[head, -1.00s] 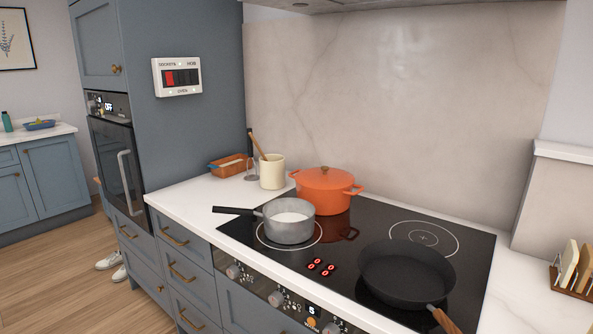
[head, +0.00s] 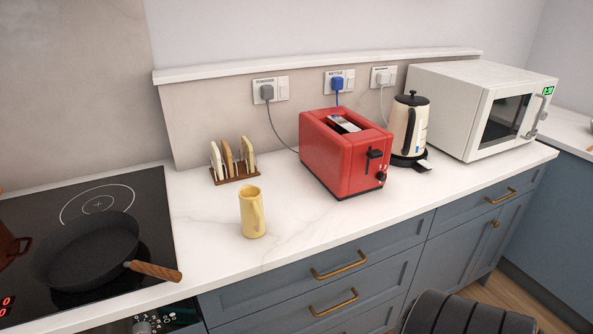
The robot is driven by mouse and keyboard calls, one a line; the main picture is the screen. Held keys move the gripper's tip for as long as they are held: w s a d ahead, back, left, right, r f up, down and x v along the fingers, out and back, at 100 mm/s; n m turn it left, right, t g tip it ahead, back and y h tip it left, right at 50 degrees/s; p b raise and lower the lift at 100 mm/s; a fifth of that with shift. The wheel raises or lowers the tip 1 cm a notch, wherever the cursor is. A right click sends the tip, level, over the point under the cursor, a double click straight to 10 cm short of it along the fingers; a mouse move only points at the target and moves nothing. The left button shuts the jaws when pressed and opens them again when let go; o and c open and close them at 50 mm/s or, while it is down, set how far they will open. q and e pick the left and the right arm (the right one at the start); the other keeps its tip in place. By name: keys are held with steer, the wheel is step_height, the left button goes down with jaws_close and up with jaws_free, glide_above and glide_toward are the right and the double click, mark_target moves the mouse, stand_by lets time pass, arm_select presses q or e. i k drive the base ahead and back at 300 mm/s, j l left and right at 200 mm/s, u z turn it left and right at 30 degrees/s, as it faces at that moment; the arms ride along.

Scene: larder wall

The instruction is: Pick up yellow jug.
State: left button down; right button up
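The yellow jug (head: 251,213) stands upright on the white marble worktop in the head view, left of the picture's middle. Its handle faces towards the front right. It stands between the hob and the red toaster, near the worktop's front edge, and nothing touches it. Neither gripper can be made out in the head view. A dark ribbed shape at the bottom right may be part of my own arm.
A toast rack (head: 234,162) stands behind the jug. To the right are a red toaster (head: 341,158), a cream kettle (head: 409,126) and a white microwave (head: 470,108). A black pan (head: 88,250) with a wooden handle sits on the hob (head: 150,203). Worktop around the jug is clear.

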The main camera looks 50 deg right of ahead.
mark_target(251, 202)
steer(key=z, duration=1.25)
